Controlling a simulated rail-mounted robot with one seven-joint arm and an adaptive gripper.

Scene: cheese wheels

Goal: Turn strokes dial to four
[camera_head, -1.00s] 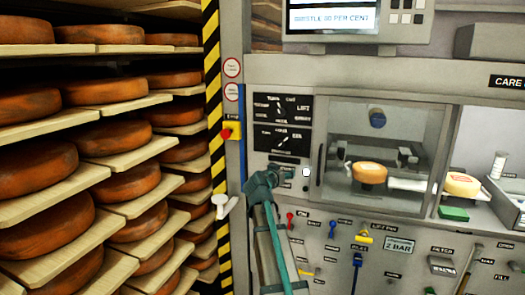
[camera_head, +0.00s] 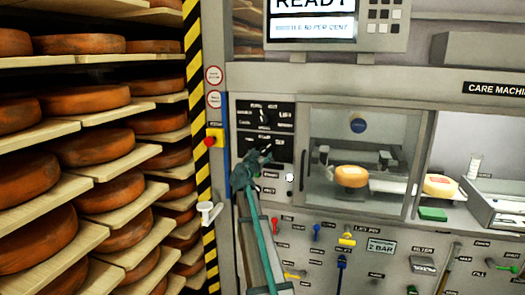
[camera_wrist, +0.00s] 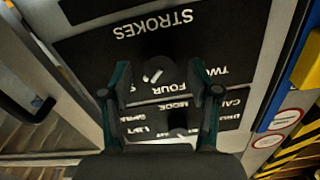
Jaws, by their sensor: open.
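The strokes dial (camera_wrist: 155,70) is a dark round knob with a white mark, on a black panel lettered STROKES, upside down in the wrist view. The words FOUR and part of TWO show beside it; I cannot tell which setting the mark points to. My gripper (camera_wrist: 160,82) is open, its two teal fingers on either side of the dial in the picture; contact cannot be told. In the head view, my gripper (camera_head: 256,163) is in front of the lower black panel (camera_head: 245,141) and hides much of it.
The mode panel (camera_head: 285,108) with its own dial is just above the strokes panel. A glass-fronted chamber (camera_head: 385,120) with a cheese wheel stands to the right. Levers (camera_head: 346,239) and knobs stick out below. A red emergency button (camera_head: 211,141) and cheese shelves (camera_head: 100,170) are left.

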